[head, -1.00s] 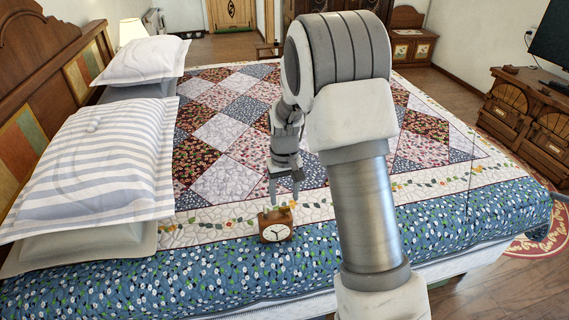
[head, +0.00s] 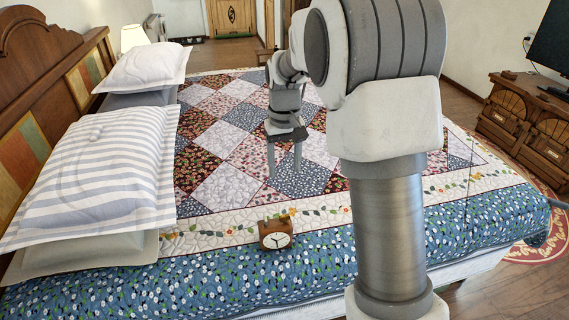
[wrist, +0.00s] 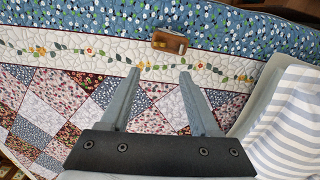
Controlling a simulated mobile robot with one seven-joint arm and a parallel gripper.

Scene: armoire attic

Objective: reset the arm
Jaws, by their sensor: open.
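My gripper (head: 284,160) hangs above the quilted bed in the head view, its two fingers pointing down, open and empty. In the wrist view the two fingers (wrist: 160,82) are spread apart with only quilt behind them. A small brown wooden clock (head: 275,233) with a white face stands on the bed near its front edge, below and nearer than my gripper. The clock also shows from above in the wrist view (wrist: 169,42), beyond the fingertips and apart from them.
The bed quilt (head: 225,187) spreads wide and mostly clear. A striped pillow (head: 95,175) and a white pillow (head: 146,66) lie along the left by the wooden headboard (head: 48,95). A lamp (head: 133,36) stands behind. A wooden cabinet (head: 530,120) with a television is at the right.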

